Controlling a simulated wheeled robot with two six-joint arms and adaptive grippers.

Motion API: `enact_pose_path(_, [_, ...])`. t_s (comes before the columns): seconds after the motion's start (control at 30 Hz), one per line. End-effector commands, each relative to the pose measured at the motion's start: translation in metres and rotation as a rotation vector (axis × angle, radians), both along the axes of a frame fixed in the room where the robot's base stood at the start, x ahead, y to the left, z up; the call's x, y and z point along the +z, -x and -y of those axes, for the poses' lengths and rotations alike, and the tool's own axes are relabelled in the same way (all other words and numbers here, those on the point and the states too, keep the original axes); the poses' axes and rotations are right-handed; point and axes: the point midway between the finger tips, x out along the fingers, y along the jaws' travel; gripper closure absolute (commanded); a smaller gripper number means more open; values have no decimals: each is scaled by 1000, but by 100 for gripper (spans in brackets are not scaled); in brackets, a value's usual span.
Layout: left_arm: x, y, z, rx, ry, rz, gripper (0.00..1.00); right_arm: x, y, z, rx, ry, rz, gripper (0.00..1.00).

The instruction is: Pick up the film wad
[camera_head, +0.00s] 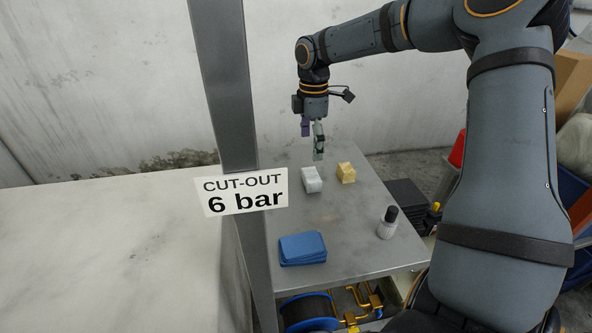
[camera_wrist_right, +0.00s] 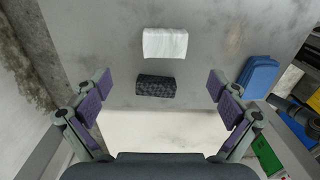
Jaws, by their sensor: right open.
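A pale whitish block (camera_head: 312,180), which looks like the film wad, sits on the grey metal table (camera_head: 330,218). A white lump, probably the same thing, lies at the top centre of the right wrist view (camera_wrist_right: 165,43). My right gripper (camera_head: 312,147) is open, above the table's far part, and points down. In the right wrist view its purple-padded fingers (camera_wrist_right: 159,84) are spread wide with nothing held. A dark patterned block (camera_wrist_right: 154,86) shows between them, and I cannot match it in the head view. My left gripper is not in view.
A yellow block (camera_head: 346,173) stands right of the whitish one. A blue cloth stack (camera_head: 302,248) lies at the table's front and a black-capped bottle (camera_head: 388,222) at its right. A metal post (camera_head: 228,90) with a sign (camera_head: 241,192) stands left of the table.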

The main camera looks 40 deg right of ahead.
Motion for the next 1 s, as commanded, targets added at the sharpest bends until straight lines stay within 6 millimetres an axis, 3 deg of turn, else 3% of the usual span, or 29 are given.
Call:
enact_pose_path(0.3, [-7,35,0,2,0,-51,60,-45,1,0,-1,-1,-2,3])
enact_pose_path(0.43, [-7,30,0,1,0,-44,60,-53,1,0,0,0,-1,3])
enact_pose_path(0.57, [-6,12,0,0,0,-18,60,-57,0,0,0,0,-1,3])
enact_pose_path(0.67, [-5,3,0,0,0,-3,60,-74,0,-1,0,0,-3,3])
enact_pose_path(0.83, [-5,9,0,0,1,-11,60,-100,-1,-2,-1,0,-1,3])
enact_pose_path(1.0, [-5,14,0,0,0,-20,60,-105,-1,-2,-1,0,1,3])
